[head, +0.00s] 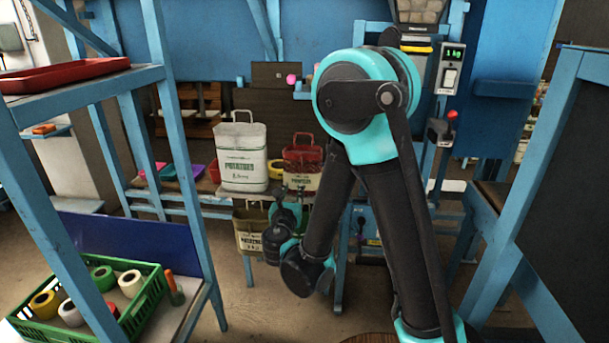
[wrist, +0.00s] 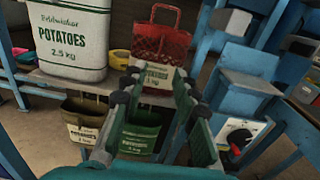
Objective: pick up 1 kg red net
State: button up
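The red net (head: 303,155) is a red mesh bag with two handles and a pale potato label. It stands upright on the bench, right of a large white sack. In the wrist view the red net (wrist: 160,45) stands upper centre, ahead of the fingertips; its weight print is too small to read. My gripper (wrist: 158,84) is open, with nothing held between its fingers. The fingertips overlap the net's label in this view; I cannot tell whether they touch it. In the head view my gripper (head: 288,205) is below and in front of the net, partly hidden by my arm.
The white potato sack (wrist: 68,40), marked 2.5 kg, stands close left of the net. An olive sack (wrist: 84,122) and a green sack (wrist: 138,140) hang or stand below the bench edge. A blue post and a machine with a dial (wrist: 238,137) are at right.

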jog(key=w, duration=1.6)
jog(key=shift+w+d, duration=0.25)
jog(key=shift+d, duration=0.1)
grip_shut()
